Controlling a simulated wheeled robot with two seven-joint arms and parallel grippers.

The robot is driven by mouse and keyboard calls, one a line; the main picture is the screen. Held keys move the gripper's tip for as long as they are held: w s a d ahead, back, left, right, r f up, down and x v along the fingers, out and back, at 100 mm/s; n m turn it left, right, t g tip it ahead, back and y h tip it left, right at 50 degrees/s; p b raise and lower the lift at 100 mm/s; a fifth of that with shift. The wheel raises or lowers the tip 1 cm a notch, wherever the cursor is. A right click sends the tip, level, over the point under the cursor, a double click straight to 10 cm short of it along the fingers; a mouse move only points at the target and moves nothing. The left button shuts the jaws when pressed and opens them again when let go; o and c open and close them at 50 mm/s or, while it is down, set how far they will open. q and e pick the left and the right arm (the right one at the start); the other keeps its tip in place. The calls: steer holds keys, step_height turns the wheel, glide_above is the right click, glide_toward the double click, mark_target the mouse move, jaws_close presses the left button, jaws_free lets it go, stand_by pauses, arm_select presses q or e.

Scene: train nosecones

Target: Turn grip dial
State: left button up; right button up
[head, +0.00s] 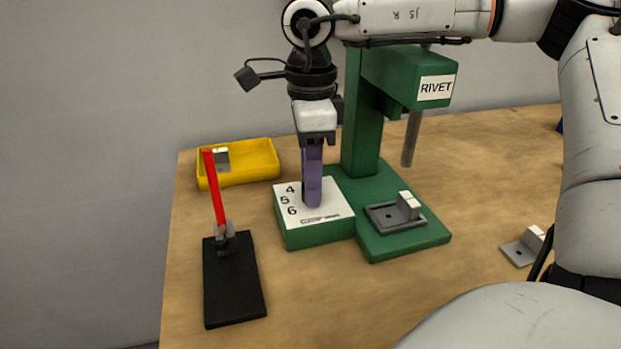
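The white panel (333,214) on top of a green box carries the numbers 4, 5 and 6 at its left and small print along its front edge. My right gripper (312,200) points straight down onto this panel from above, its purple fingers reaching the middle of it. The dial itself is hidden behind the fingers, so I cannot tell whether they touch or hold it. The fingers overlap in this view and their gap does not show. My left gripper is not in view.
The green rivet press (362,130) stands right behind the panel, with a grey fixture (392,216) on its base. A yellow tray (262,160) lies at back left. A black base (233,285) with an upright red lever (214,185) is at front left. A grey bracket (522,250) lies at right.

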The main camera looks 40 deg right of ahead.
steer(key=c, duration=0.5)
steer(key=shift+c, duration=0.2)
steer(key=n, duration=0.3)
steer(key=shift+n, duration=2.3)
steer(key=o, duration=1.1)
steer(key=shift+c, duration=0.2)
